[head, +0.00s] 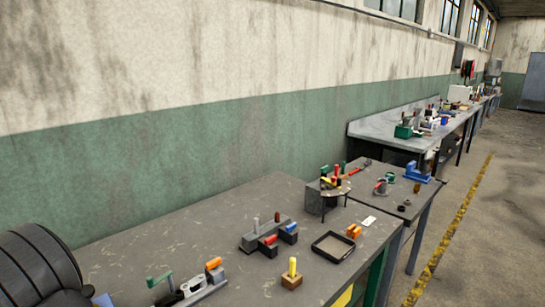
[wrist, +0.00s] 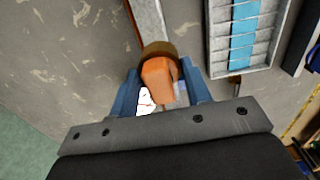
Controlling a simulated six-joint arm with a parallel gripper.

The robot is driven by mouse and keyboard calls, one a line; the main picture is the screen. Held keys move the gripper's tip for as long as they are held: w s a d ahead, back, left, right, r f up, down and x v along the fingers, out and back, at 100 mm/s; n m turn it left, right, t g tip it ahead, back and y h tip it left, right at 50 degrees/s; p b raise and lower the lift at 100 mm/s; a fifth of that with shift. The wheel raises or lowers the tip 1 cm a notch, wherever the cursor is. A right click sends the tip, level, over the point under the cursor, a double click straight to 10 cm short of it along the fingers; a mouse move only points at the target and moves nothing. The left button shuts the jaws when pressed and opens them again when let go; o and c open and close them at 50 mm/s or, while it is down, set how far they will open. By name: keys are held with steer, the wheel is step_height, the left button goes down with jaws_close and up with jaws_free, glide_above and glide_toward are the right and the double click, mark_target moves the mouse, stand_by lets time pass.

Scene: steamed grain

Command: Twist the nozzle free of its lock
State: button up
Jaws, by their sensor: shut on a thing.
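In the wrist view, an orange block-like piece (wrist: 157,75), which I take to be the nozzle, sits between the two blue fingers of my gripper (wrist: 159,74). My gripper is shut on it. A brown round collar (wrist: 158,48) shows just beyond the orange piece, at the end of a pale grey bar (wrist: 151,20). Whether the orange piece is still seated in the collar cannot be told from this angle. In the head view, the grasp is not visible.
A grey tray with light blue pieces (wrist: 212,50) lies right of my gripper on the scratched grey bench. In the head view, the bench holds a grey fixture (head: 195,289), a yellow-pegged block (head: 292,275) and a dark-rimmed tray (head: 333,247). A green-and-cream wall (head: 200,150) stands behind.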

stand_by(0.4)
steer(key=n, duration=0.5)
steer(key=shift+n, duration=0.6)
steer(key=shift+r, duration=0.1)
steer(key=n, duration=0.4)
steer(key=shift+w+n, duration=0.15)
steer(key=shift+n, duration=1.05)
steer(key=n, duration=0.3)
steer(key=shift+s, duration=0.2)
steer(key=shift+n, duration=1.6)
